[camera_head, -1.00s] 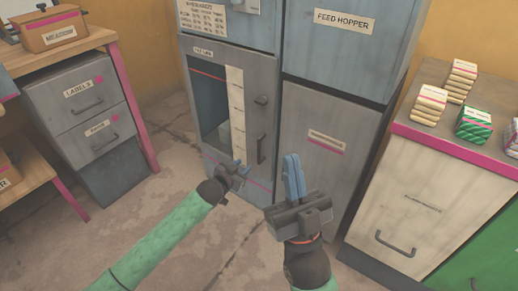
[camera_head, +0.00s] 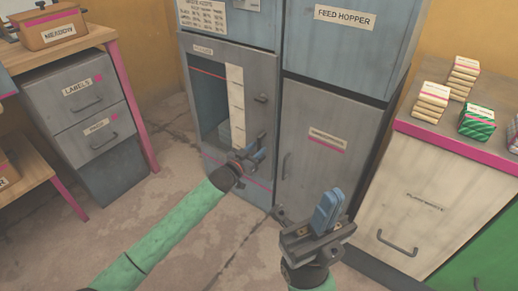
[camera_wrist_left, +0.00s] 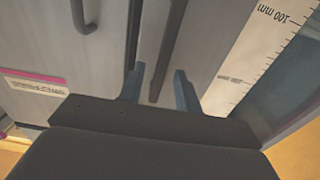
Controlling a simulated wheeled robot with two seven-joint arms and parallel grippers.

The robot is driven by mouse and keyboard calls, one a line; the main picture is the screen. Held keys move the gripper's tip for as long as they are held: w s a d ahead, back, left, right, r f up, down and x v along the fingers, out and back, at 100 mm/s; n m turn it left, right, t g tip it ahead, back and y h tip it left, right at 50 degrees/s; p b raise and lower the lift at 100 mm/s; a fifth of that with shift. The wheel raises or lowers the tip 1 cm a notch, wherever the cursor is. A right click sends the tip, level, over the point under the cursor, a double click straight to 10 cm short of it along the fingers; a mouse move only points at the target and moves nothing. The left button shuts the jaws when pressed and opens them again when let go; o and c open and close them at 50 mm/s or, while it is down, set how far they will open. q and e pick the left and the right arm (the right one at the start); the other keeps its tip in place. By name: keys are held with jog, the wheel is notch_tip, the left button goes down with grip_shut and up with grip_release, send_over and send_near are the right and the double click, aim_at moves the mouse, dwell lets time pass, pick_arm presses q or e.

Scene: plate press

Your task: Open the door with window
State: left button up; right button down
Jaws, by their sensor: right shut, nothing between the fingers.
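The door with window (camera_head: 247,80) is a grey panel with a tall window (camera_head: 210,105) and a white scale strip (camera_head: 236,110); it looks shut. Its dark vertical handle (camera_wrist_left: 167,50) shows in the left wrist view, between my left fingers. My left gripper (camera_head: 258,148) is open in front of the door's lower right part; the fingers (camera_wrist_left: 160,88) stand on either side of the handle's end, and I cannot tell whether they touch it. In the head view the gripper hides most of that handle. My right gripper (camera_head: 327,208) is shut and empty, in front of the neighbouring door.
A drawer unit (camera_head: 85,105) stands at left and a pale cabinet (camera_head: 425,195) at right. The floor (camera_head: 180,200) before the door is clear.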

pick_arm(q)
jog(key=shift+x, duration=1.05)
grip_shut()
jog(key=shift+a, duration=0.1)
